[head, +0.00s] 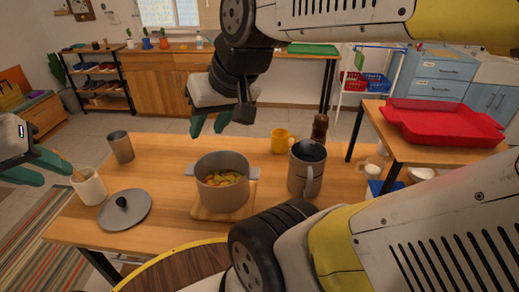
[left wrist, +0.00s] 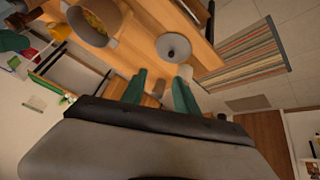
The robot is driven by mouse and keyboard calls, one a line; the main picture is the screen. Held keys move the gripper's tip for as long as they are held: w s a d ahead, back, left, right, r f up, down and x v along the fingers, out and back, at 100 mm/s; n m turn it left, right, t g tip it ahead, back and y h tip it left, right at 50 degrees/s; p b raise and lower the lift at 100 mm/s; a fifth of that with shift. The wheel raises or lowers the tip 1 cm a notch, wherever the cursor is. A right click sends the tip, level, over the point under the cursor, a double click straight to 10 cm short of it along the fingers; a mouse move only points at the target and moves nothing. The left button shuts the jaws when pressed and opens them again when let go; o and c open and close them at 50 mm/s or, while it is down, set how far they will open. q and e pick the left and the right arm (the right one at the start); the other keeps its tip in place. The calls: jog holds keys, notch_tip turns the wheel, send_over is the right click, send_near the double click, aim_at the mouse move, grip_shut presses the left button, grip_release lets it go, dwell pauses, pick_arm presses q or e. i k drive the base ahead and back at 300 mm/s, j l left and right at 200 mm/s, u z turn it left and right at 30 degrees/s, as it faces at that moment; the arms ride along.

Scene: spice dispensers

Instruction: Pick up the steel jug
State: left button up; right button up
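The steel jug (head: 303,178) stands upright on the wooden table, right of the cooking pot, with its handle facing the front right. My left gripper (head: 52,168) is at the far left, well away from the jug. Its two teal fingers are apart and empty, as the left wrist view (left wrist: 160,88) shows. My right gripper (head: 210,121) hangs above the back edge of the table, behind the pot and left of the jug. Its fingers are apart with nothing between them. I cannot pick out the jug in the left wrist view.
A pot (head: 222,190) of vegetables stands on a wooden board. A lid (head: 124,209), a white utensil holder (head: 90,186) and a steel cup (head: 121,148) are at the left. A yellow mug (head: 281,140) and a brown mill (head: 320,129) stand closely behind the jug.

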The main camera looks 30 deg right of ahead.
aim_at(308, 157)
jog(key=k+z, duration=0.1)
jog(key=z, duration=1.5)
